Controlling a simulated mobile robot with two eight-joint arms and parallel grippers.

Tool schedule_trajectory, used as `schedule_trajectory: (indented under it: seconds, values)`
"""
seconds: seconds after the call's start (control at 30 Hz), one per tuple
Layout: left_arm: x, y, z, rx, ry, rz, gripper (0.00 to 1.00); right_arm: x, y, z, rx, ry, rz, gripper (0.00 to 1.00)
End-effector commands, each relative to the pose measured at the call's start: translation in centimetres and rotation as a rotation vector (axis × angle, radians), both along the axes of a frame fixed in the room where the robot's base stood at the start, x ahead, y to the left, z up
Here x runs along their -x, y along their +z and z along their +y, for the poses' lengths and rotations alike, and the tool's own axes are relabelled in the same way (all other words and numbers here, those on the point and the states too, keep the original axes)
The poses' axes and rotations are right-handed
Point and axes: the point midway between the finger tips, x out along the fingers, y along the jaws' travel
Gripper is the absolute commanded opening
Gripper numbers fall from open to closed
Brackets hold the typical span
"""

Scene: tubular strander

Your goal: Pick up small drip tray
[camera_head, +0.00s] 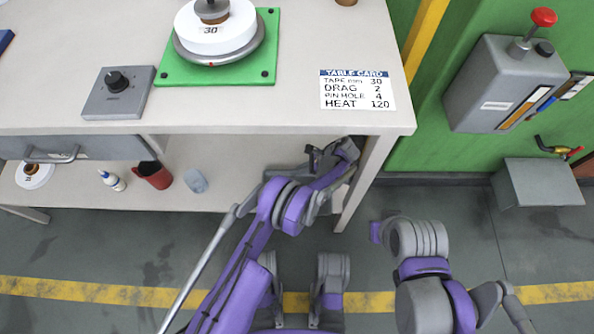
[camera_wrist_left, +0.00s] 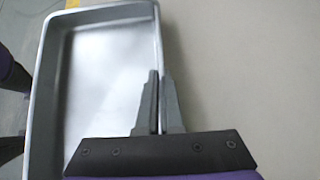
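The small drip tray (camera_wrist_left: 105,75) is a shallow silver metal tray with rounded corners. It fills the left half of the left wrist view, its hollow side facing the camera. My left gripper (camera_wrist_left: 160,76) has its two fingers close together on either side of the tray's right wall, pinching it. In the head view my left gripper (camera_head: 335,157) is under the table's front edge, at the right end of the lower shelf. The tray is mostly hidden there by my arm. My right arm is at the lower right, and its gripper does not show.
The lower shelf (camera_head: 225,160) holds a white bottle (camera_head: 112,181), a dark red cup (camera_head: 154,175) and a grey-blue object (camera_head: 196,181). A table leg (camera_head: 362,180) stands close to the right of my left gripper. A grey box (camera_head: 540,184) is on the right.

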Motion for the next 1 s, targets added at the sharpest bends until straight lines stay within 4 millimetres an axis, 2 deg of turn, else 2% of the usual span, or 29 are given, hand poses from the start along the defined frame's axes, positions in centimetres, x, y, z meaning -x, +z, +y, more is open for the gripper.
schedule_trajectory:
  seconds: [0.03,0.1,0.23,0.5,0.63,1.0]
  values:
    - [0.0,0.0,0.0,0.0,-0.001,-0.001,0.0,0.0,0.0,0.0,0.0,0.0,0.0,0.0]
    - [0.0,0.0,0.0,0.0,-0.001,-0.001,0.16,0.0,0.0,0.0,0.0,0.0,0.0,0.0]
    - [0.0,0.0,0.0,0.0,-0.001,-0.001,0.39,0.0,0.0,0.0,0.0,0.0,0.0,0.0]
    - [0.0,0.0,0.0,0.0,-0.001,-0.001,0.39,0.0,0.0,0.0,0.0,0.0,0.0,0.0]
    - [0.0,0.9,0.0,0.0,-0.001,-0.001,0.39,0.0,0.2,0.0,0.0,0.0,0.0,0.0]
    - [0.0,7.8,0.0,0.0,-0.001,-0.001,0.39,0.3,1.8,0.0,0.0,0.0,0.0,0.0]
